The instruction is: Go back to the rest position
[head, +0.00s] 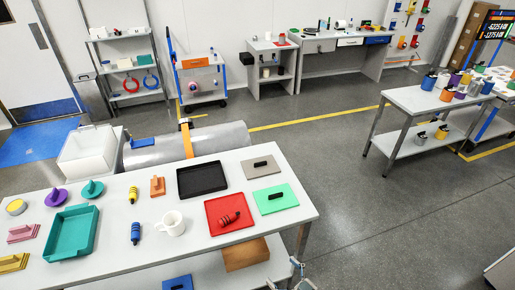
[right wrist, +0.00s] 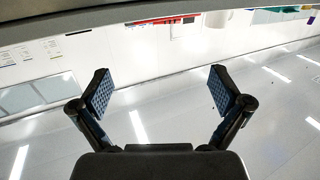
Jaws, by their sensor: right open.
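My right gripper (head: 290,275) shows at the bottom edge of the head view, just off the front right corner of the white table (head: 130,262). In the right wrist view its two padded fingers (right wrist: 161,92) are spread wide with nothing between them. My left gripper is in neither view.
A wooden box (head: 246,254) sits on the shelf below the table, close to my right gripper. A second table (head: 410,97) with several cups stands at the right. A grey cylinder (head: 222,138) lies behind the near table. The floor (head: 390,225) to the right is clear.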

